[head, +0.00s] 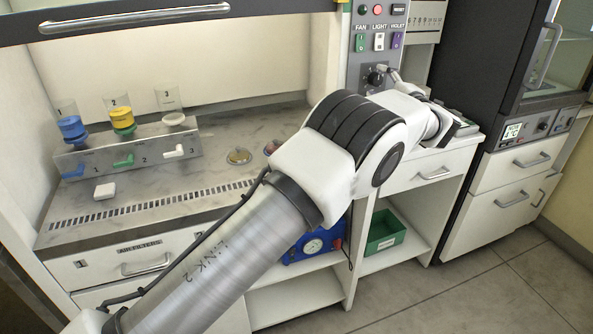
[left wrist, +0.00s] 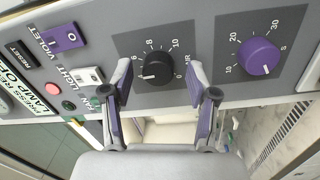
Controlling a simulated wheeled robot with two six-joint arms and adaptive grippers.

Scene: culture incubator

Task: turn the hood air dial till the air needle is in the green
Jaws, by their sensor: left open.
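The black air dial (left wrist: 157,73) sits on the grey hood panel, with the scale figures 6, 8 and 10 beside it. Its white mark points to the left in the left wrist view, and the lower figures there are partly hidden by a finger. My left gripper (left wrist: 160,86) is open, with one finger on each side of the dial; I cannot tell whether either touches it. In the head view the left gripper (head: 387,75) is at the panel by the dial (head: 375,78), partly covering it. The air needle is not visible in either view. My right gripper is not in view.
A purple dial (left wrist: 260,57) is beside the black one. Fan, light and violet switches (head: 379,42) are above it. The hood bench (head: 215,180) holds a rack (head: 130,155) with coloured funnels. A dark incubator (head: 480,70) stands right; the floor in front is clear.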

